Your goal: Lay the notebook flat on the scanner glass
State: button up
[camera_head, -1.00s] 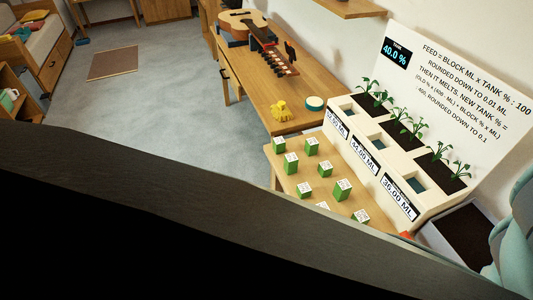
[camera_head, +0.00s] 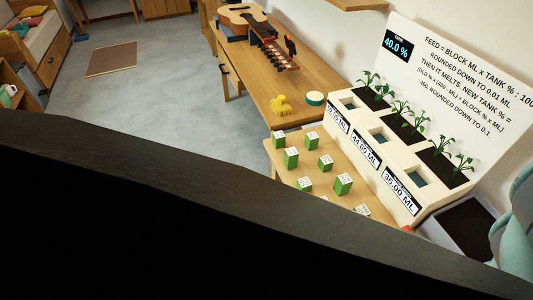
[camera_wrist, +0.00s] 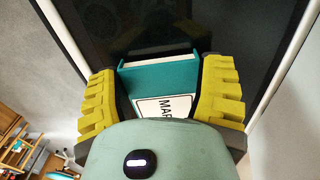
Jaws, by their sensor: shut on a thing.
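In the wrist view, my gripper (camera_wrist: 160,72) has its two yellow ridged fingers shut on a teal notebook (camera_wrist: 158,77). The notebook has a white label with the letters "MAR" readable and a pale page edge at its far end. Beyond it lies a dark glossy panel (camera_wrist: 265,35) with a pale border, which looks like the scanner glass. The notebook overlaps this panel in the picture; I cannot tell whether they touch. The head view shows neither gripper nor notebook.
In the head view, a large dark shape hides the lower part. Several green blocks (camera_head: 291,157) stand before a white planter (camera_head: 400,165). Grey floor (camera_head: 165,80) is open at left.

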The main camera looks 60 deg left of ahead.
jog(key=shift+f, duration=0.2)
jog(key=o, duration=1.1)
jog(key=shift+o, duration=0.2)
jog(key=shift+r, duration=0.1)
jog(key=shift+r, duration=3.65)
